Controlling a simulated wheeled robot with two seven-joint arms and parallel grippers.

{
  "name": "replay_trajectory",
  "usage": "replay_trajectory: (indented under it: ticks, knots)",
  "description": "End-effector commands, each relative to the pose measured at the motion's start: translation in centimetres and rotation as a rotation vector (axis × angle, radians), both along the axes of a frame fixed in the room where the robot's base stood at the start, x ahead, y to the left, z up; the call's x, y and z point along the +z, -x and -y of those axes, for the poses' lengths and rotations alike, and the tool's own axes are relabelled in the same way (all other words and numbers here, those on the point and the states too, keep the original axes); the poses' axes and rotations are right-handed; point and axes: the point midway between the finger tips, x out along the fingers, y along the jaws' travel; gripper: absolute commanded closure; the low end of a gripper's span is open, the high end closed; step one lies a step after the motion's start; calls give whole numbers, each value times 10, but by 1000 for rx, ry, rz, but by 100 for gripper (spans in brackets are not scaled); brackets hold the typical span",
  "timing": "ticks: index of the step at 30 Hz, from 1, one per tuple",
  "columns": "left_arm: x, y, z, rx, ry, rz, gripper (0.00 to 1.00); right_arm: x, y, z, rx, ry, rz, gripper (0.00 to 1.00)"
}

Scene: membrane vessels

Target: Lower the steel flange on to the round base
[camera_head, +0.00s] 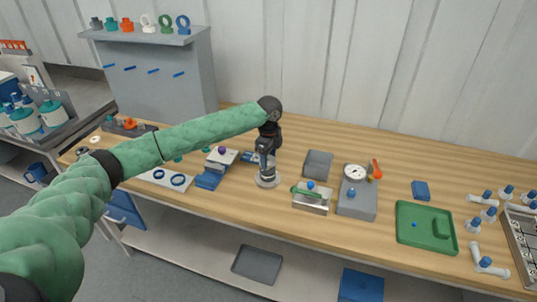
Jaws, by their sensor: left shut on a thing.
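My left arm, in a green sleeve, reaches in from the left over the workbench. My left gripper (265,156) points down and is shut on the steel flange (267,166), which is small and partly hidden by the fingers. The round base (268,182) is a pale disc standing on the bench directly below the gripper. The flange is over the base; I cannot tell whether they touch. My right gripper is not in view.
Blue parts (208,180) and a white plate with blue rings (166,180) lie left of the base. A metal box with a green handle (312,203), a gauge on a grey block (357,208) and a green tray (426,244) stand to the right. The wall is behind.

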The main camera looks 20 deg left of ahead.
Motion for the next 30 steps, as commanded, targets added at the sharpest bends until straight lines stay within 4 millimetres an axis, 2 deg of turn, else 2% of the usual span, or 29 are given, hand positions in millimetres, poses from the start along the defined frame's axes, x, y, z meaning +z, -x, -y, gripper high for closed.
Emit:
replay_trajectory:
  ticks: [12,27,28,30]
  knots:
    - [-21,0,0,0,1,-1,76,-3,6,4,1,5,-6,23]
    - [-25,0,0,0,1,0,76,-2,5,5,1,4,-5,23]
    - [-25,0,0,0,1,0,40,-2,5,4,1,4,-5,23]
    - [-25,0,0,0,1,0,26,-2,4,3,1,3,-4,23]
